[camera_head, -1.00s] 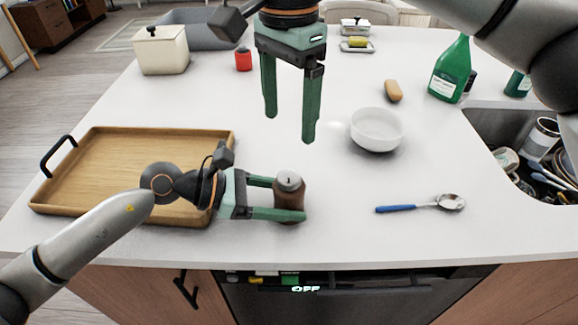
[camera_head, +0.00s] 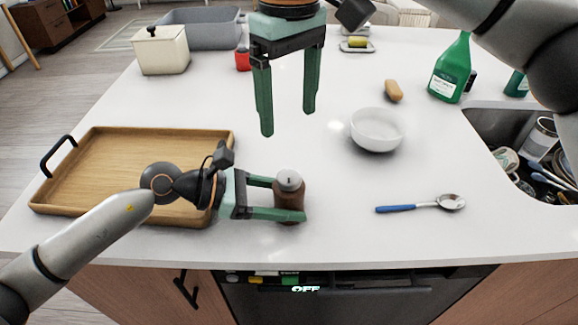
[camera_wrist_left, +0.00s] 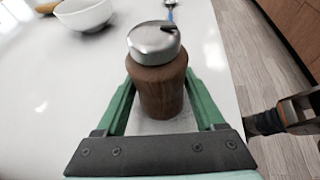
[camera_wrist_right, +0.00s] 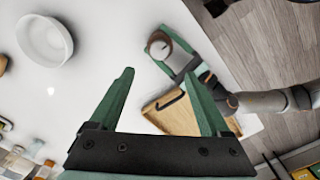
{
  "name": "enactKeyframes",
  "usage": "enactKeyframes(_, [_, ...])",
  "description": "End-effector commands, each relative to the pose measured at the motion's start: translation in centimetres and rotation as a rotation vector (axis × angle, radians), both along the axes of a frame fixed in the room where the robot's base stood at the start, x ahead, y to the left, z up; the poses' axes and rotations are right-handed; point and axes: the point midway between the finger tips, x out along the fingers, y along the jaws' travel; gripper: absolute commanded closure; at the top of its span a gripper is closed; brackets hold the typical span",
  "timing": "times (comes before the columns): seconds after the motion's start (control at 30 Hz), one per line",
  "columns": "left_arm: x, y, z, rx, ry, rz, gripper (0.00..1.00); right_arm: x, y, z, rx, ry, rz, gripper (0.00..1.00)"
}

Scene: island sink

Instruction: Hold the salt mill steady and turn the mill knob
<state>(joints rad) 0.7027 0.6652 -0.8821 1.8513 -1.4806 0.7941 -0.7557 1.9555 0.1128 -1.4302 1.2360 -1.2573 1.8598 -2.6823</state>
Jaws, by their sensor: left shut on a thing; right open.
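The salt mill (camera_head: 289,198) has a brown wooden body and stands upright on the white counter near its front edge. Its silver mill knob (camera_head: 289,180) is on top and also shows in the left wrist view (camera_wrist_left: 153,42). My left gripper (camera_head: 287,200) is shut on the mill body from the left, a finger on each side, below the knob. My right gripper (camera_head: 288,122) is open and empty, fingers pointing down, above the counter behind the mill. In the right wrist view the mill (camera_wrist_right: 160,46) lies beyond the open fingers.
A wooden tray (camera_head: 110,160) lies left, partly behind my left arm. A white bowl (camera_head: 377,130) and a blue-handled spoon (camera_head: 420,206) are to the right. The sink (camera_head: 490,125) is at the far right. The counter between mill and bowl is clear.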

Motion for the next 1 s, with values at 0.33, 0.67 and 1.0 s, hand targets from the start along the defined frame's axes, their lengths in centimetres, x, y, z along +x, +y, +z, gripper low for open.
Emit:
enactKeyframes(0.33, [0.0,0.0,0.0,0.001,0.001,0.0,0.97,-0.1,-0.1,-4.7,-0.003,0.004,0.019,0.19])
enactKeyframes(0.67, [0.0,0.0,0.0,0.001,0.001,0.0,0.97,0.0,0.0,-10.5,-0.001,0.001,0.016,0.19])
enactKeyframes(1.0, [0.0,0.0,0.0,0.001,0.001,0.0,0.97,0.0,0.0,-12.0,0.001,0.001,0.015,0.19])
